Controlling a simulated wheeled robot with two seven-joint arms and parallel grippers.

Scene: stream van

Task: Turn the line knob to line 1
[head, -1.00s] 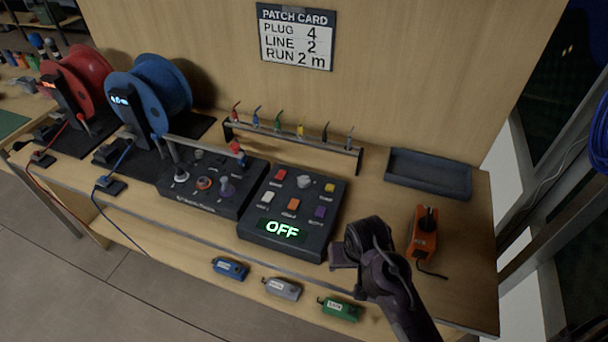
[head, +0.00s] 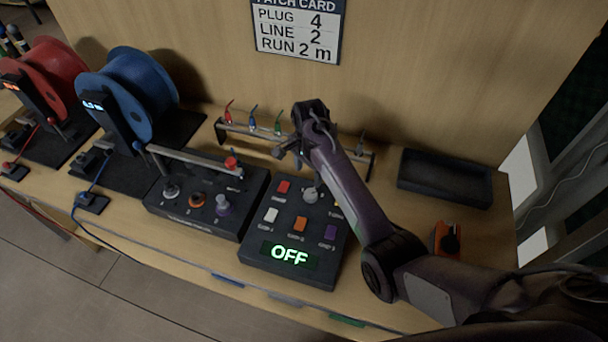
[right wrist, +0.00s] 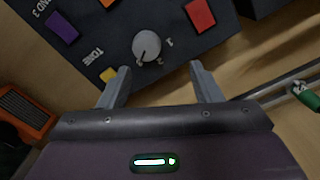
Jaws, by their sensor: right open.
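The line knob (head: 311,195) is a round, pale grey knob near the upper right of the dark control box (head: 268,281). In the right wrist view the knob (right wrist: 148,46) has a dark mark on its lower side, with the figures 1 and 2 printed to its right. I cannot tell for sure which figure it is set to. My right gripper (head: 290,153) is above and behind the box. In the right wrist view the right gripper (right wrist: 160,84) has its fingers apart and empty, with the knob ahead between them, not touched. My left gripper is out of view.
The box has several coloured buttons and a green OFF display (head: 289,254). A rack of coloured plugs (head: 237,130) stands behind, partly hidden by my arm. A second panel (head: 190,222) is on the left, an empty tray (head: 445,192) on the right. The patch card (head: 297,30) reads line 2.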

